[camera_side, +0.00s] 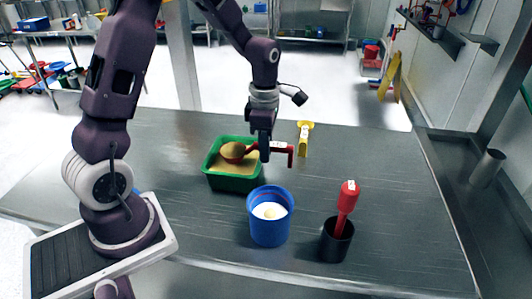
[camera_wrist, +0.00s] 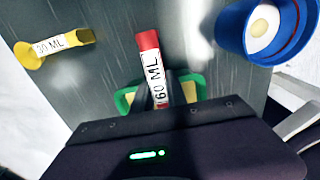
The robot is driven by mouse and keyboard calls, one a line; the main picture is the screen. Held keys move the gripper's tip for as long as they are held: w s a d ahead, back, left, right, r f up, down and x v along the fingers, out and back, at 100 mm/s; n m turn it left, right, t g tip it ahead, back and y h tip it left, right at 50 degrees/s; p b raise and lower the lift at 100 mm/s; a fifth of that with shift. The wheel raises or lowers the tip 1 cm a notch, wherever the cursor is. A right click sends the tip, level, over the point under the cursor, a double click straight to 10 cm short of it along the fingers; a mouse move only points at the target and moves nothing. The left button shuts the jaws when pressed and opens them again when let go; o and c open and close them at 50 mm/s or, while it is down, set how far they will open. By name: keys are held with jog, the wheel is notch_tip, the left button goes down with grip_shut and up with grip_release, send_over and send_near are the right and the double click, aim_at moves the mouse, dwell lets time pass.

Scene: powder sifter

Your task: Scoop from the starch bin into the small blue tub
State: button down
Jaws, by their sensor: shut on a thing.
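A green bin (camera_side: 236,184) of tan powder stands on the table in the side view; part of its rim shows in the wrist view (camera_wrist: 122,103). My gripper (camera_side: 264,154) is shut on the handle of a red scoop (camera_side: 281,149), at the bin's right side. The handle reads "60 ML" in the wrist view (camera_wrist: 149,42). The scoop's bowl is over the bin and looks heaped with tan powder; whether it touches the powder below is unclear. The blue tub (camera_side: 269,228), in front of the bin, shows a white inside with a small pale-yellow patch; it also appears in the wrist view (camera_wrist: 231,35).
A yellow scoop (camera_side: 304,140), marked "30 ML" in the wrist view (camera_wrist: 52,45), lies behind and right of my gripper. A black cup (camera_side: 336,242) holding an upright red-handled tool (camera_side: 347,197) stands right of the tub.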

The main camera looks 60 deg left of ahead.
jog(key=shift+r, duration=2.65)
jog(key=g+h, duration=0.1)
jog(key=w+a+g+h, duration=0.1)
jog(key=g+h, duration=0.2)
jog(key=shift+w+a+f, duration=0.3)
jog(key=shift+w+a, duration=0.05)
jog(key=shift+s+d+r+t+y, duration=0.35)
jog(key=shift+s+d+t+y, duration=0.2)
jog(key=shift+t+y, duration=0.35)
jog(key=shift+s+d+r+t+y, duration=0.15)
jog(key=shift+r+t+y, duration=0.35)
jog(key=shift+r, duration=0.2)
jog(key=shift+s+d+r+t+y, duration=0.15)
jog(key=shift+r+t+y, duration=0.35)
jog(key=shift+r, duration=0.25)
